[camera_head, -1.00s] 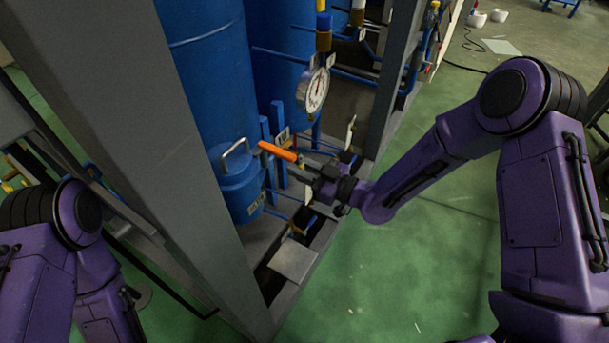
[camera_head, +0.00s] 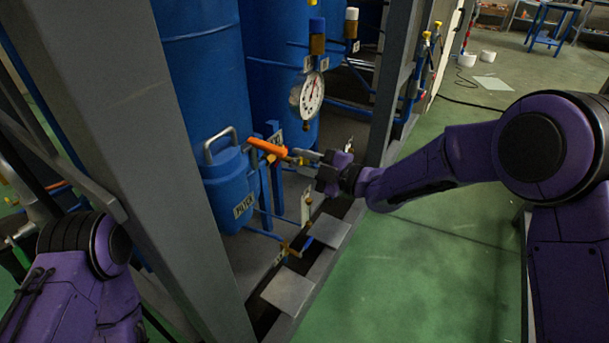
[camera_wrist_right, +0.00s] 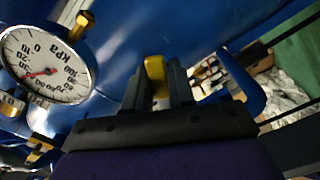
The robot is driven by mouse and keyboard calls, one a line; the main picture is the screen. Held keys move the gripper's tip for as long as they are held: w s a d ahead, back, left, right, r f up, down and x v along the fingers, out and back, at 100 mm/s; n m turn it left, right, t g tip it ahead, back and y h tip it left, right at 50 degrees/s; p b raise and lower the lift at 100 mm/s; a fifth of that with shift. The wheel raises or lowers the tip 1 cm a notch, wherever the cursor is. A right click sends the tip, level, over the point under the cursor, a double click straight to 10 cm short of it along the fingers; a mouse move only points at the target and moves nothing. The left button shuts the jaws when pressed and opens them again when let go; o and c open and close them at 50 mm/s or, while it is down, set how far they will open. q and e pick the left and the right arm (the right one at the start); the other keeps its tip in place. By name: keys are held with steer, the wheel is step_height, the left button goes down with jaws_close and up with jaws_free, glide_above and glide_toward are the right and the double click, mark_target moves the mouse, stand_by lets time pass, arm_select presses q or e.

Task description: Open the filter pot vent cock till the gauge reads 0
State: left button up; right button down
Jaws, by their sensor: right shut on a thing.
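The blue filter pot (camera_head: 226,178) with its loop handle and label stands behind the steel post. The vent cock's orange lever (camera_head: 266,147) sticks out beside the pot, roughly level, pointing left. My right gripper (camera_head: 297,158) reaches in from the right at the lever's right end. In the right wrist view its fingers (camera_wrist_right: 158,88) are shut on a yellow-orange piece (camera_wrist_right: 155,68), which I take as the cock's handle. The round gauge (camera_head: 311,93) hangs above; in the right wrist view (camera_wrist_right: 45,66) its red needle points left, away from 0. My left gripper is out of view.
A grey steel post (camera_head: 165,150) stands left of the pot. Blue pipes and another cock (camera_head: 290,247) lie below the right gripper, above grey plates (camera_head: 288,291). Open green floor (camera_head: 420,260) is on the right.

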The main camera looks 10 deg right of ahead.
steer(key=n+b, duration=0.2)
steer(key=n, duration=0.1)
steer(key=shift+w+d+r+b, duration=0.1)
steer(key=shift+w+r+b, duration=0.1)
steer(key=shift+r+b, duration=0.2)
steer(key=shift+r+n+b, duration=0.45)
steer(key=shift+n+b, duration=0.4)
steer(key=shift+n, duration=0.15)
steer(key=shift+r, duration=0.1)
steer(key=c, duration=1)
jaws_free()
steer(key=shift+c, duration=0.2)
steer(key=p+v, duration=0.1)
steer(key=v, duration=0.9)
steer(key=shift+s+d, duration=0.15)
steer(key=shift+d, duration=0.1)
